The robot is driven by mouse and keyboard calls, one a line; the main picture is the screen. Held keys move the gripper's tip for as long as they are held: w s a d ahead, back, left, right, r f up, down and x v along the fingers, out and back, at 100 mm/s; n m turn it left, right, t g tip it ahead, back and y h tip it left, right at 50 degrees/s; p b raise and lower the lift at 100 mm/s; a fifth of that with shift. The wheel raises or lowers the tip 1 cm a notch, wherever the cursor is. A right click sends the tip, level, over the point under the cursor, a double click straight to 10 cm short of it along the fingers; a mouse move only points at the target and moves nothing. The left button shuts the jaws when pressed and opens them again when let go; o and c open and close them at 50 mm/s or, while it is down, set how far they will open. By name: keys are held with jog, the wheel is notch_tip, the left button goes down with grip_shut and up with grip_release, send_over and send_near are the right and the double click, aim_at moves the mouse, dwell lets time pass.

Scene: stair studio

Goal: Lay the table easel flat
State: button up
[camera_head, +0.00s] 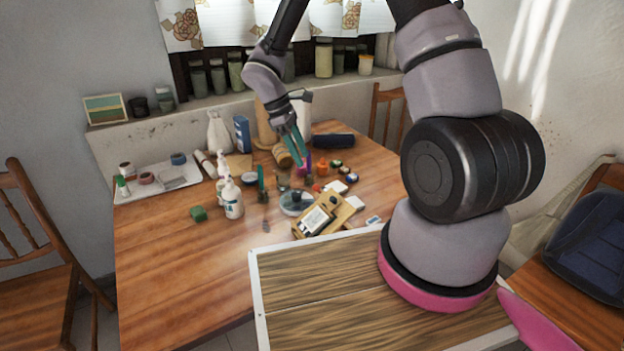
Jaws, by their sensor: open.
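The small wooden table easel (345,212) stands on the table, right of the middle, with a small pale picture or panel on its sloping front. It looks tilted back, but how far it stands off the table is hard to tell. My gripper (299,160) has teal fingers pointing down and is above and behind the easel, apart from it. The gripper is open, and no object shows in its jaws.
The wooden table (165,270) is clear at its front left. A white tray (183,180) lies at the back left.

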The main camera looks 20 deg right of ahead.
jog(key=x, duration=1)
jog(key=shift+d+r, duration=0.1)
grip_shut()
dwell(1.1)
